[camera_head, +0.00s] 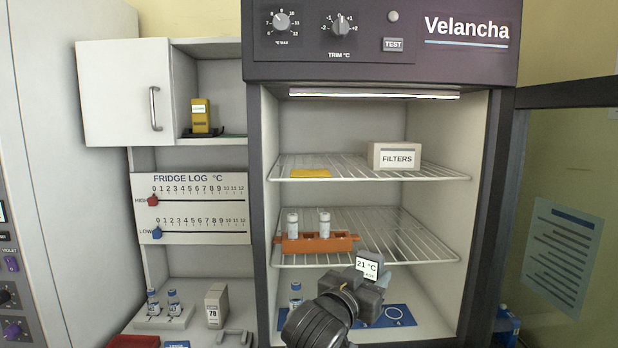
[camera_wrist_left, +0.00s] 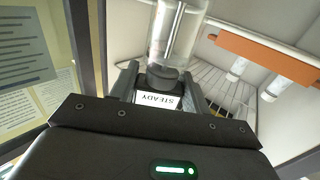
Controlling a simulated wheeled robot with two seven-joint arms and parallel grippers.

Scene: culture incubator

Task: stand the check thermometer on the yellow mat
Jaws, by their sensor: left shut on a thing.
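The check thermometer (camera_head: 368,266) shows a white display reading 21 °C in the head view. In the left wrist view the thermometer (camera_wrist_left: 158,100) shows a label reading STEADY, with a dark part and a clear tube just beyond it. My left gripper (camera_head: 368,287) is shut on it, low in front of the open incubator; its fingers (camera_wrist_left: 158,82) flank it in the wrist view. The yellow mat (camera_head: 310,173) lies flat and bare at the left of the upper wire shelf, above and left of the gripper. My right gripper is not in view.
A FILTERS box (camera_head: 397,157) stands right of the mat on the upper shelf. An orange rack (camera_head: 318,243) with two white-capped tubes sits on the lower shelf. A blue mat (camera_head: 400,317) and a vial (camera_head: 295,293) are on the incubator floor. The open door (camera_head: 565,200) stands right.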

